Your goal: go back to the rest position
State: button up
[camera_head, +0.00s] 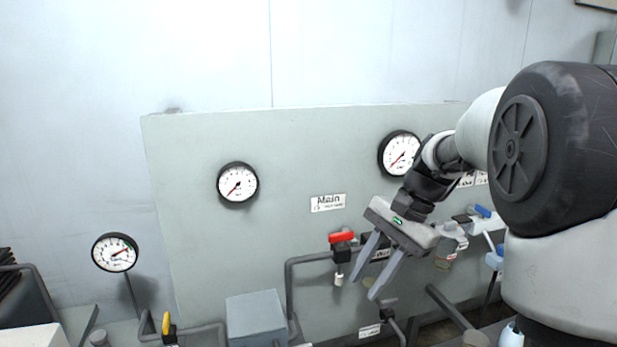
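My gripper (371,276) hangs from my arm in the right half of the view, pointing down and to the left. Its two grey fingers are spread apart with nothing between them, so it is open and empty. It is in front of the grey-green panel (270,255), just right of a red-handled valve (342,238). I cannot tell the exact depth between the fingers and the panel. My arm hides part of the panel's right side.
Gauges sit on the panel at left (238,183) and right (398,153); another gauge (115,252) stands at far left. Pipes, a yellow-handled valve (166,324) and a grey box (256,318) are low down. Blue-handled fittings (482,211) are near my arm. The upper wall is clear.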

jog(key=s+d+r+n+t+h, duration=0.1)
jog(key=s+r+n+t+h, duration=0.15)
jog(key=s+n, duration=0.45)
jog(key=s+d+r+n+t+h, duration=0.15)
jog(key=s+t, duration=0.25)
jog(key=s, duration=0.8)
notch_tip(320, 180, up, 13)
jog(key=n+p, duration=0.1)
jog(key=p, duration=1.1)
jog(key=shift+s+a+h+p, duration=0.15)
jog(key=shift+a+h+p, duration=0.1)
jog(key=shift+h+p, duration=0.15)
